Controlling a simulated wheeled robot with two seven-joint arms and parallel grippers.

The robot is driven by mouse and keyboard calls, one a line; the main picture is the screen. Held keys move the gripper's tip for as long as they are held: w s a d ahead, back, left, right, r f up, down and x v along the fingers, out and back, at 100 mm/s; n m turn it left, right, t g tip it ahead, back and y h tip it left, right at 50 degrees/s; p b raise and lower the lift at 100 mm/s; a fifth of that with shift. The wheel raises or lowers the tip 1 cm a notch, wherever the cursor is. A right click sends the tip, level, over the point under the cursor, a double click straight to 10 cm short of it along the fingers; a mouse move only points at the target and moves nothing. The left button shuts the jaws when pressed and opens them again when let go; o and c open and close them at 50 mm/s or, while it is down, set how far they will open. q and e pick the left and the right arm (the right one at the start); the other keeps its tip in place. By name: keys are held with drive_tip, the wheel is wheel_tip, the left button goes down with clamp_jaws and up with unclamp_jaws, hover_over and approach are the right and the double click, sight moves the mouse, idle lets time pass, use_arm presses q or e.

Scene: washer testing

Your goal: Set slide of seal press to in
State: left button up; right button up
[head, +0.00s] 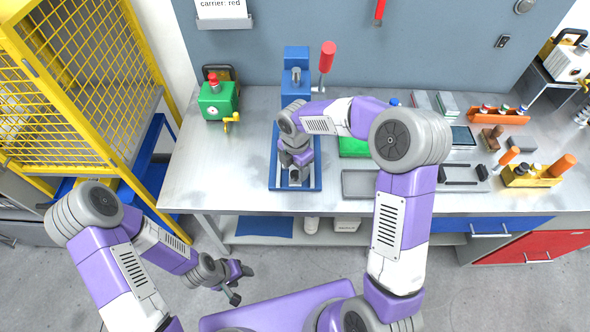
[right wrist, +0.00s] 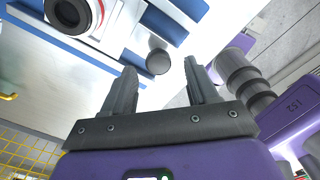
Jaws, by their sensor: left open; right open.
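The seal press is blue with a red-handled lever (head: 327,57) and a column (head: 296,58) at the back of the bench. Its blue base (head: 314,183) extends toward the front. The slide is mostly hidden under my right arm in the head view; in the right wrist view it is a pale block (right wrist: 98,18) with a round, red-ringed dark socket. A grey ball knob (right wrist: 158,58) shows beside the block. My right gripper (head: 296,163) is low over the base, open, its fingertips on either side of the knob in the wrist view; contact is unclear. My left gripper (head: 242,284) is open and empty, away from the bench.
A green device (head: 217,100) with a yellow crank stands left of the press. A green block (head: 353,147) and a grey tray (head: 360,184) lie close to its right. A yellow mesh cage (head: 75,80) stands left of the bench. The bench's left front is clear.

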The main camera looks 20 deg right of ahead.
wheel_tip(320, 180, down, 2)
drive_tip(key=shift+w, duration=0.1)
drive_tip(key=shift+c, duration=0.4)
clamp_jaws()
